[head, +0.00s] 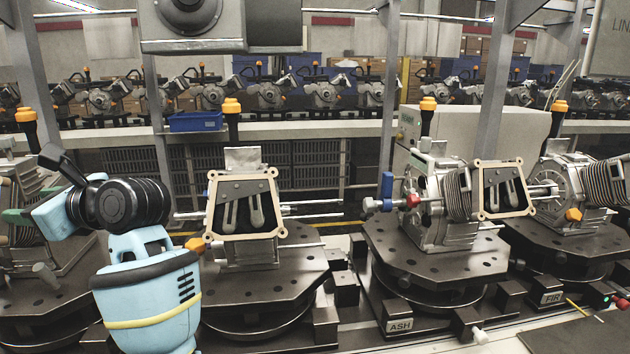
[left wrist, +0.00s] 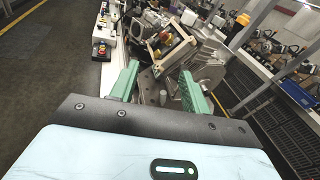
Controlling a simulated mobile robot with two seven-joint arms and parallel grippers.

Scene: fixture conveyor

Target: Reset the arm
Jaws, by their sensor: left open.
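My left arm (head: 145,290), light blue with black joints, comes in at the left of the head view and is bent toward the left edge. My left gripper (head: 14,226) has green fingers and sits in front of the leftmost fixture, partly cut off by the picture edge. In the left wrist view the two green fingers (left wrist: 158,86) stand wide apart with nothing clamped between them. A metal fixture with a framed plate (left wrist: 175,55) lies beyond the fingertips. My right gripper is in neither view.
Fixtures on dark round bases stand in a row, one with a framed plate (head: 243,205) right of my arm and one with a grey housing (head: 437,195). Orange-topped posts (head: 232,110) rise behind them. A shelf with a blue bin (head: 196,121) runs along the back.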

